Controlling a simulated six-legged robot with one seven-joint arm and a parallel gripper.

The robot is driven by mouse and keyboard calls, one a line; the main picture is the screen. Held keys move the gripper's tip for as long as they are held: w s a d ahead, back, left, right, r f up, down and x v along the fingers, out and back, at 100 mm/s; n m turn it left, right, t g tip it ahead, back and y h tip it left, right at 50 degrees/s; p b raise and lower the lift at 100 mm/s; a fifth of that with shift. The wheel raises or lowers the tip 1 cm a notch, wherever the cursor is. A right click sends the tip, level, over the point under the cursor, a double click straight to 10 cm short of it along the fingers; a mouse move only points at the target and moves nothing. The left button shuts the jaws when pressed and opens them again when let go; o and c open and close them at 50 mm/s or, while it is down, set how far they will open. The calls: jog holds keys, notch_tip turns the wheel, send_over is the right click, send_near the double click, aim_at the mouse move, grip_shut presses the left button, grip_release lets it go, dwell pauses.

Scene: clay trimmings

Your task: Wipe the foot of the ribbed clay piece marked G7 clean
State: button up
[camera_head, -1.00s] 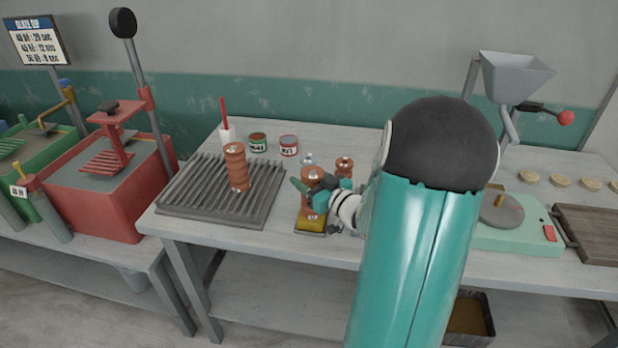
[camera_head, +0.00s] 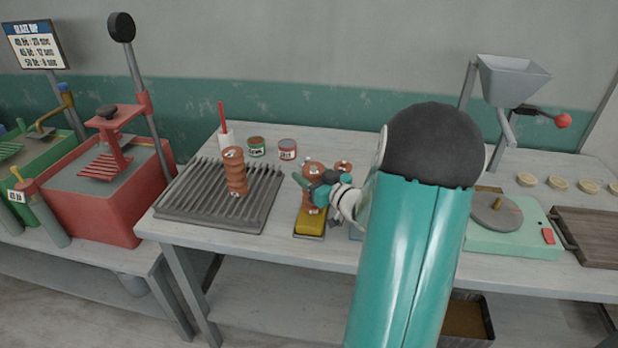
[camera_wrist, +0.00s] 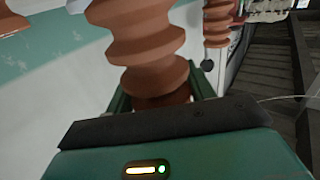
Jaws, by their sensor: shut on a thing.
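My gripper (camera_head: 322,188) is shut on a ribbed reddish-brown clay piece (camera_head: 313,168), held roughly upright above a yellow sponge (camera_head: 310,222) in a shallow tray. I cannot tell whether its foot touches the sponge. In the wrist view the held piece (camera_wrist: 140,45) rises from between my green fingers, with a darker band low down. A second ribbed piece (camera_head: 235,170) stands on the slatted rack. A third (camera_head: 343,166) is partly hidden behind my gripper and also shows in the wrist view (camera_wrist: 217,30). No G7 mark is readable.
The slatted rack (camera_head: 182,214) lies left of the sponge. Two small cans (camera_head: 287,149) and a white pot with a red handle (camera_head: 226,136) stand behind. A green wheel device (camera_head: 545,240) and a wooden tray (camera_head: 590,238) are at right.

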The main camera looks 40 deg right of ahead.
jog(key=shift+w+d, duration=1.4)
jog(key=shift+d, duration=0.3)
jog(key=shift+s+a, duration=0.85)
jog(key=shift+a, duration=0.2)
jog(key=shift+s+a, duration=0.8)
jog(key=shift+a, duration=0.25)
jog(key=shift+s+a, duration=0.85)
jog(key=shift+a, duration=0.2)
jog(key=shift+w+d, duration=0.8)
jog(key=shift+d, duration=0.25)
jog(key=shift+w+d, duration=0.85)
jog(key=shift+d, duration=0.25)
jog(key=shift+w+d, duration=0.8)
jog(key=shift+d, duration=0.25)
jog(key=shift+a, duration=0.1)
jog(key=s+a, duration=0.5)
jog(key=a, duration=0.1)
jog(key=shift+w, duration=0.15)
jog(key=shift+w+d, duration=0.8)
jog(key=shift+d, duration=0.25)
jog(key=shift+w+d, duration=0.75)
jog(key=shift+d, duration=0.25)
jog(key=shift+w+d, duration=0.8)
jog(key=shift+d, duration=0.25)
